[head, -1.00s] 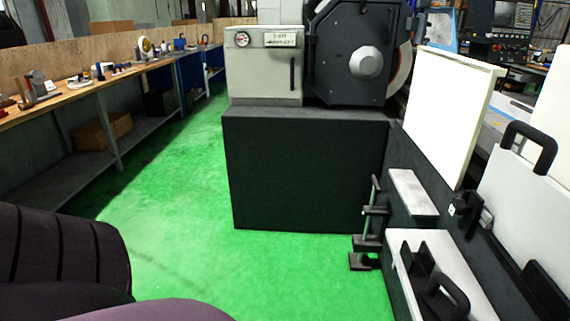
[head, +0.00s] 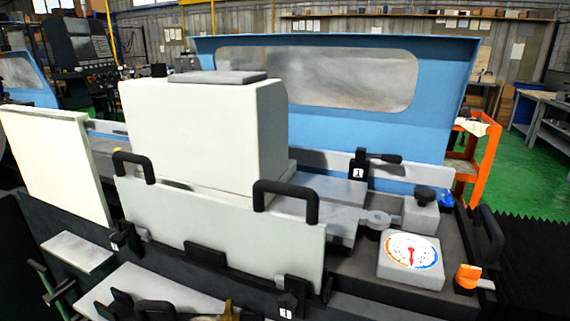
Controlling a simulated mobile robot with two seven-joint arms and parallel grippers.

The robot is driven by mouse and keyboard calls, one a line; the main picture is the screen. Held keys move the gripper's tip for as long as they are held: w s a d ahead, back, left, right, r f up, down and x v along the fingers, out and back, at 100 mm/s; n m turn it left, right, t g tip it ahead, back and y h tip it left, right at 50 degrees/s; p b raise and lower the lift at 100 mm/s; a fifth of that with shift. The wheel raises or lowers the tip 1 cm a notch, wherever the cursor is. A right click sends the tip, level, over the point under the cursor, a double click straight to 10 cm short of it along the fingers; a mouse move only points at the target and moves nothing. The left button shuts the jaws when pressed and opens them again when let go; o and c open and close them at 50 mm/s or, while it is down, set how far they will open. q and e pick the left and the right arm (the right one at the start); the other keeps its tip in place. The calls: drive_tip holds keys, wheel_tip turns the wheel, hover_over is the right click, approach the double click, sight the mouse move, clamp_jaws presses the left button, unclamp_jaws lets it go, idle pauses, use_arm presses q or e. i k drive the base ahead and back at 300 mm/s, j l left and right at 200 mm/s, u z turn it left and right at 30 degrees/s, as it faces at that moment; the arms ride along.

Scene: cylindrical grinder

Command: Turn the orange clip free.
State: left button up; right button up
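The orange clip (head: 467,276) sits at the right front end of the grinder's bed, on a small grey bar that sticks out to its right. It is upright, with a dark lower part. Just left of it is a white dial gauge (head: 411,253) with a red pointer and a coloured scale. Neither of my grippers shows in the head view.
A pale cover panel (head: 222,232) with black handles stands along the machine front, left of the gauge. A black curved handle (head: 489,234) rises just behind the clip. A blue guard (head: 440,95) stands behind.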

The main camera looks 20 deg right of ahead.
sight(465, 280)
drive_tip(key=k+l+z, duration=0.1)
drive_tip(key=z, duration=0.3)
drive_tip(key=k+l+z, duration=0.2)
drive_tip(key=z, duration=0.25)
drive_tip(key=k+l+z, duration=0.2)
drive_tip(key=z, duration=0.2)
